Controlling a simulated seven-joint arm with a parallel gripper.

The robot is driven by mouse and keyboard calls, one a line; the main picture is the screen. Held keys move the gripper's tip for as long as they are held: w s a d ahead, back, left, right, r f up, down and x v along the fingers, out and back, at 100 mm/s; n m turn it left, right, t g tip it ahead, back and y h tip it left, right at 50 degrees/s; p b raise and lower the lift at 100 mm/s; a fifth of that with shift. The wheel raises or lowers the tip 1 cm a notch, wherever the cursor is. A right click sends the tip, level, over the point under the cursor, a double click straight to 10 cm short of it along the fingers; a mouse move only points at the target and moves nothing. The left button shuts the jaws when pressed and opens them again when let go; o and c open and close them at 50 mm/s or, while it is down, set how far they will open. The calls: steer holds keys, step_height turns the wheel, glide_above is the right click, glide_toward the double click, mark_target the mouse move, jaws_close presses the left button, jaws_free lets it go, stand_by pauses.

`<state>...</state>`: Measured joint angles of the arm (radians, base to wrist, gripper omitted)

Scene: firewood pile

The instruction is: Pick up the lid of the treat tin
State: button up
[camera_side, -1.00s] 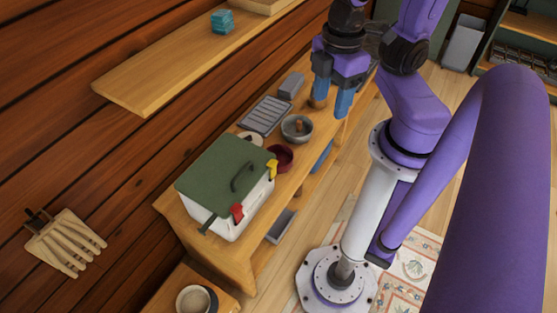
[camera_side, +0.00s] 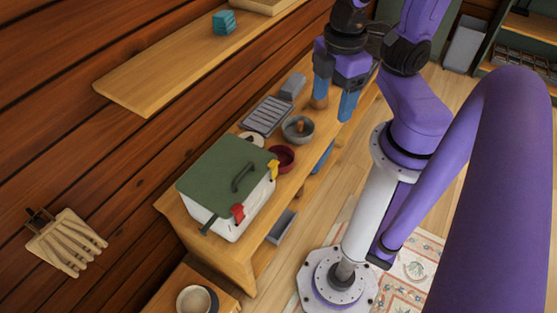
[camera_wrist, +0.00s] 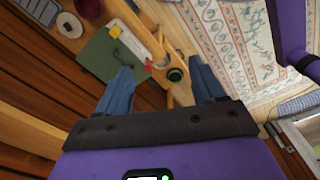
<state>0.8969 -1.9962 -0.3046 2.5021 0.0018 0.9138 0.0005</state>
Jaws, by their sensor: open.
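What I take to be the treat tin (camera_side: 208,222) is a white box on the bench. Its flat green lid (camera_side: 222,168) lies on top and has a dark arched handle (camera_side: 243,177). A red clip (camera_side: 238,212) and a yellow clip (camera_side: 273,169) sit on its front edge.
Beyond the tin are a dark red bowl (camera_side: 284,157), a grey bowl (camera_side: 298,128) with a brown piece in it, and a slotted grey tray (camera_side: 266,116). A wall shelf (camera_side: 165,70) overhangs at the left. A light bowl (camera_side: 193,300) stands on a low wooden surface.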

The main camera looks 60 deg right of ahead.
steer(key=w+a+f+m, duration=0.2)
steer(key=w+f+m, duration=0.1)
steer(key=w, duration=0.3)
steer(key=w+a+f+m, duration=0.2)
steer(key=w+f+m, duration=0.15)
steer(key=w, duration=0.35)
steer(key=m+t+h, duration=0.2)
steer(key=m+t, duration=0.1)
steer(key=m, duration=0.8)
glide_above(249, 138)
steer(key=shift+n, duration=0.25)
steer(key=f, duration=3.8)
steer(key=shift+s+a+f, duration=0.2)
steer(key=shift+s+f, duration=0.1)
steer(key=shift+s, duration=0.1)
steer(key=shift+f, duration=1.6)
steer(key=shift+x, duration=1.1)
